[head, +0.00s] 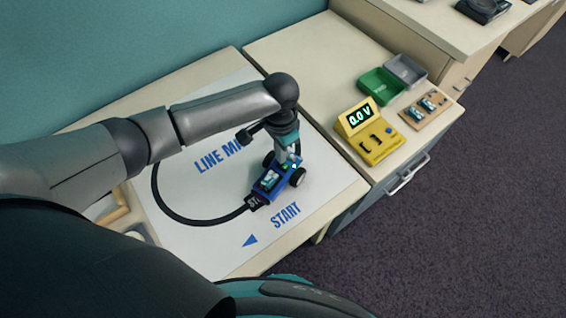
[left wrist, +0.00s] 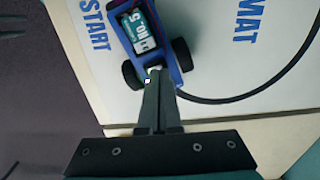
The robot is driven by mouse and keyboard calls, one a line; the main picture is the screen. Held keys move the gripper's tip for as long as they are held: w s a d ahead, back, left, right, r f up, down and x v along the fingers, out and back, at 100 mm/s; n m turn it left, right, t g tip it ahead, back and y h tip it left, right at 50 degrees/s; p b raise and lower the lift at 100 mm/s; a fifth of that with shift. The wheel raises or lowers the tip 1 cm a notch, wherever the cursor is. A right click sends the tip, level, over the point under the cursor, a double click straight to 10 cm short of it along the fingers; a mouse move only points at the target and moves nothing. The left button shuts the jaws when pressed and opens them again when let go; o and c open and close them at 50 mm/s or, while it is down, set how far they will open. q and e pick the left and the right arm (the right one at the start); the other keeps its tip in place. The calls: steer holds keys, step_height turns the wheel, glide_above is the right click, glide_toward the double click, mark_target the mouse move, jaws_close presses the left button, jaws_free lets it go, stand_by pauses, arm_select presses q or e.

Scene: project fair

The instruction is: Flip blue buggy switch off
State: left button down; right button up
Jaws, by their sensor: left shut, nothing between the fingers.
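The blue buggy (head: 268,187) sits on the white line mat near the word START, its dark wheels on the mat and a battery pack in its top. In the left wrist view the buggy (left wrist: 172,58) is at top centre, with the battery face showing. My left gripper (head: 291,160) points down at the rear end of the buggy. Its fingers (left wrist: 158,82) are shut with nothing between them, their tips at or very near the buggy's edge; I cannot tell if they touch. A small green glow shows beside the tips. The switch itself is not clearly visible. My right gripper is out of view.
The mat (head: 205,235) carries a black line loop. To the right, a second bench holds a yellow meter (head: 375,145) reading 0.0 V, a green bin (head: 380,84), a grey bin (head: 407,69) and a wooden board (head: 428,112) with batteries. Mat space right of the buggy is clear.

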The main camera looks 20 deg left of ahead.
arm_select(q)
steer(key=shift+f+b, duration=0.5)
steer(key=shift+f, duration=0.5)
stand_by(0.3)
steer(key=shift+s, duration=0.1)
step_height(320, 180, up, 7)
steer(key=p, duration=0.8)
steer(key=shift+r+p, duration=0.1)
steer(key=shift+p, duration=0.2)
stand_by(0.3)
